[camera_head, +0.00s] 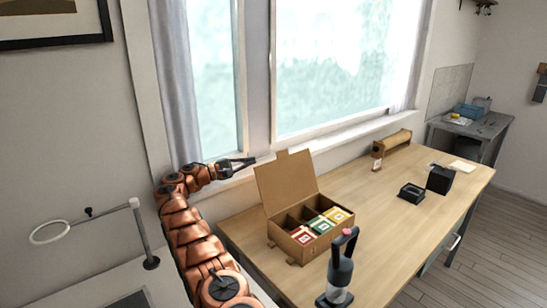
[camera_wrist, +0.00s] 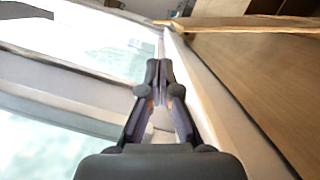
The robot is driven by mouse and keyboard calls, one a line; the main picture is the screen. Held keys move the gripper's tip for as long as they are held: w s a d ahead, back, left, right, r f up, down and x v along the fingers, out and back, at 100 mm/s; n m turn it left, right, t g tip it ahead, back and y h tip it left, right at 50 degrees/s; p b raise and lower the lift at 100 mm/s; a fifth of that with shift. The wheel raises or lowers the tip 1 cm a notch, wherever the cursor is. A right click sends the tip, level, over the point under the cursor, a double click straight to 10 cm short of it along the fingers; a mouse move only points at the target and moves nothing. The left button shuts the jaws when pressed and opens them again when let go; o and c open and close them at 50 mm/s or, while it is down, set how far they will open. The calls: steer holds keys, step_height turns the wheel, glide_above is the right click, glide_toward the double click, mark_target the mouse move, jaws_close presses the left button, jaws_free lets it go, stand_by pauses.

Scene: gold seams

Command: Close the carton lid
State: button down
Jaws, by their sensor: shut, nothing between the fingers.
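The brown cardboard carton (camera_head: 284,236) stands on the wooden table with its lid (camera_head: 287,182) open and raised, tilted slightly back toward the window. Inside, red, green and yellow boxes (camera_head: 321,226) sit in some compartments, and the left ones look empty. My gripper (camera_head: 252,161) is shut and empty, to the left of the lid's upper part, near the window sill. In the wrist view, my gripper (camera_wrist: 160,64) points along the window side, and the lid's edge (camera_wrist: 245,24) crosses the upper right, apart from the fingers.
A dark bottle-like device with a handle (camera_head: 341,268) stands in front of the carton. The window sill (camera_head: 345,133) runs behind. A ring on a stand (camera_head: 50,232) is at left.

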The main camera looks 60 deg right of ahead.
steer(key=p+x, duration=0.4)
steer(key=x, duration=0.6)
steer(key=shift+s, duration=0.3)
stand_by(0.4)
steer(key=shift+f+b, duration=0.1)
steer(key=shift+b, duration=0.3)
